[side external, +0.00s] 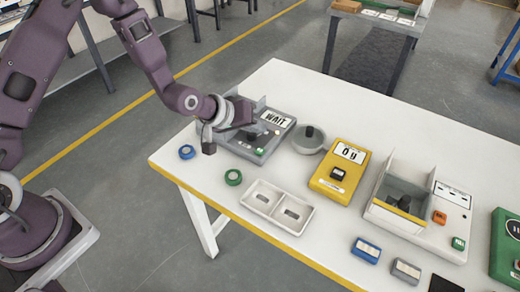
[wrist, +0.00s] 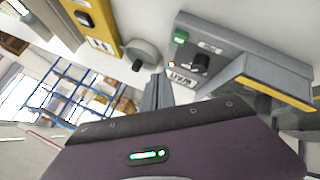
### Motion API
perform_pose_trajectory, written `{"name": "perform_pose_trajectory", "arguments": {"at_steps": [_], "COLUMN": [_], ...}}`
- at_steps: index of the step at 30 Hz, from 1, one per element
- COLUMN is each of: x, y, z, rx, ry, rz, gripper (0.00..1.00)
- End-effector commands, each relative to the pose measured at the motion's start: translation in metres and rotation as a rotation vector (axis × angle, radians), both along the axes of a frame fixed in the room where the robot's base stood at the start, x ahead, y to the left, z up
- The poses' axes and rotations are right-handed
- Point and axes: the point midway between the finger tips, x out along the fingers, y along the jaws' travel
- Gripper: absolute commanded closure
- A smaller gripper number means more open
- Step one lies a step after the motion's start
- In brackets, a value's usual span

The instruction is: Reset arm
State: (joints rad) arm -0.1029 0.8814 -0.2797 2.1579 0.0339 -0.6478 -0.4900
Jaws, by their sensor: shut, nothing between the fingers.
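My gripper (side external: 208,143) is at the left end of the white table (side external: 345,92) in the side view, beside the grey machine marked WAIT (side external: 270,140). Its fingers are shut with nothing held. In the wrist view the fingers (wrist: 157,92) point toward the grey machine (wrist: 215,50), which shows a green button, a black knob and a WAIT label. Whether the gripper touches the machine cannot be told.
A grey round pot (side external: 308,140), a yellow device (side external: 340,168), a white two-compartment tray (side external: 278,206) and a box-like machine (side external: 420,205) stand on the table. A blue roll (side external: 187,152) and a green roll (side external: 233,177) lie near the left edge.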

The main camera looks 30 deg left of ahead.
Motion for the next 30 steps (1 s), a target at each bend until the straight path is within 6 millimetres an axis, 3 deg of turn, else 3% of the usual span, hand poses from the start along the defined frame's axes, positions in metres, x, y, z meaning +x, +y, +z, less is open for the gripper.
{"name": "perform_pose_trajectory", "arguments": {"at_steps": [14,17,19,23,27,30], "x": [0.000,-0.002,-0.011,-0.058,-0.140,-0.209], "y": [0.000,0.003,0.010,0.034,0.060,0.074], "z": [0.000,0.018,0.050,0.129,0.196,0.224], "rx": [0.000,0.032,0.100,0.272,0.414,0.474], "ry": [-0.001,-0.004,-0.001,0.033,0.090,0.131], "rz": [-0.001,-0.022,-0.062,-0.143,-0.199,-0.233], "gripper": [1.00,1.00,1.00,1.00,1.00,1.00]}}
